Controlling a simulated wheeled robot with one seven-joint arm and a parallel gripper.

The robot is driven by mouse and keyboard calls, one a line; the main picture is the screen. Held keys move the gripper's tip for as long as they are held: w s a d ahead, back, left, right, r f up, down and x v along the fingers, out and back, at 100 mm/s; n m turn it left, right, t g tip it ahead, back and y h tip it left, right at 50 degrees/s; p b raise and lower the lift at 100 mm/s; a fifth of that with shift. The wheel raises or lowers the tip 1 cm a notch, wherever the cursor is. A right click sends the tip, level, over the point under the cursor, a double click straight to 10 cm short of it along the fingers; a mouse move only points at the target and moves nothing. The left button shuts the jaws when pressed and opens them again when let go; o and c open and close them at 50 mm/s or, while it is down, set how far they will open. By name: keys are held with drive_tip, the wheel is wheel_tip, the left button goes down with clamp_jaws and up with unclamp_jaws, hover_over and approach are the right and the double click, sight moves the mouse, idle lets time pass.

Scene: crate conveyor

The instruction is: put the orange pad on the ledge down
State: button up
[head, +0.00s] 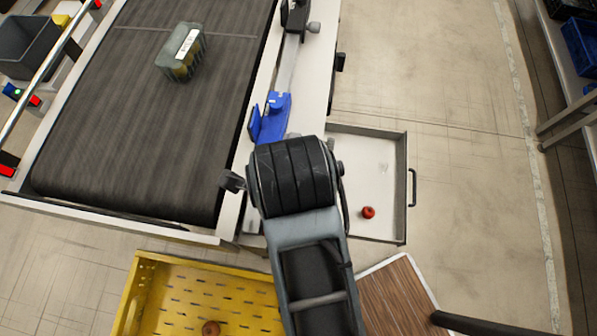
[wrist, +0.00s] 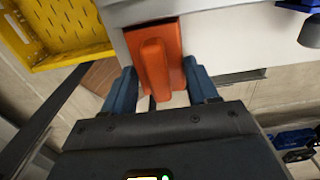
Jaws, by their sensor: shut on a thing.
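The orange pad (wrist: 154,62) has a flat plate and a raised bar-shaped grip. My gripper (wrist: 159,68) is shut on it, with one blue finger on each side of the grip. In the wrist view the plate overlaps the white ledge (wrist: 225,38) beside the conveyor; I cannot tell whether it touches. In the head view the ledge (head: 311,80) runs along the belt's right side. My arm hides the pad and the gripper there.
A blue fixture (head: 270,116) stands on the ledge near my arm. The conveyor belt (head: 120,110) carries a lidded crate (head: 182,52). An open drawer (head: 405,190) holds a red item (head: 368,212). A yellow crate (head: 128,300) stands at the front.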

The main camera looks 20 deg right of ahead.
drive_tip(key=o, duration=1.1)
wheel_tip(320, 180, up, 12)
idle(0.6)
